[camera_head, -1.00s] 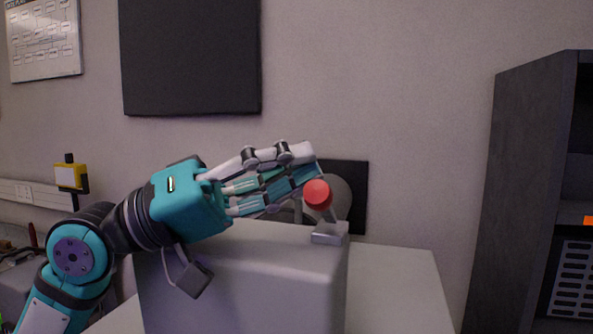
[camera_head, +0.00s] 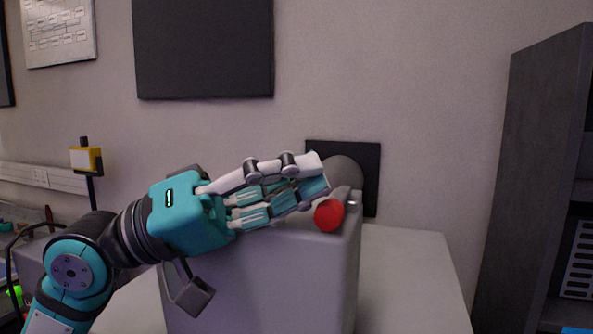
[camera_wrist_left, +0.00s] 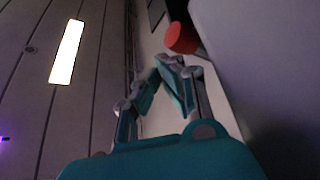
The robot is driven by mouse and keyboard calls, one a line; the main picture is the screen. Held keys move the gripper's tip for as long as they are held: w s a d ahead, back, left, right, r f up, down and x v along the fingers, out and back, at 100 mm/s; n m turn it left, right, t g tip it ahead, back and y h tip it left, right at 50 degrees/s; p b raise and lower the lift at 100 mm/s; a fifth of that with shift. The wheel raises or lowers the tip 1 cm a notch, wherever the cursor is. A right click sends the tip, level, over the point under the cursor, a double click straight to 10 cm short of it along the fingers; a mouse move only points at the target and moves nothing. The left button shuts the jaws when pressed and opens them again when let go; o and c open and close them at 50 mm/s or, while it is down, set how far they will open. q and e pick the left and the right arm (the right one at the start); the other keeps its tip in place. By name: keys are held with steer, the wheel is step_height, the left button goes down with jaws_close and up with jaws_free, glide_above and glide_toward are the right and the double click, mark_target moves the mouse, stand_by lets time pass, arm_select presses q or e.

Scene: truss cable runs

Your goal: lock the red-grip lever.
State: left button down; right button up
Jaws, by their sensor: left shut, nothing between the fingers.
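The red grip (camera_head: 328,215) of the lever is at the right end of the grey housing (camera_head: 270,275), low beside the small metal bracket (camera_head: 353,203). The lever now lies tilted down toward the housing's front edge. My left gripper (camera_head: 322,177) is shut and empty, just above and left of the red grip; I cannot tell whether it touches it. In the left wrist view the red grip (camera_wrist_left: 182,38) is just beyond the closed fingertips (camera_wrist_left: 170,62). The lever's arm is mostly hidden behind the grip. My right gripper is not in view.
A round grey pipe (camera_head: 347,172) with a black wall plate (camera_head: 370,180) is behind the lever. A white surface (camera_head: 410,280) extends right of the housing. A dark cabinet (camera_head: 530,170) stands at the far right. A dark panel (camera_head: 203,50) hangs on the wall.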

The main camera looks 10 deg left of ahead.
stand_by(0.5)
arm_select(q)
steer(key=v, duration=1.2)
steer(key=shift+r, duration=0.1)
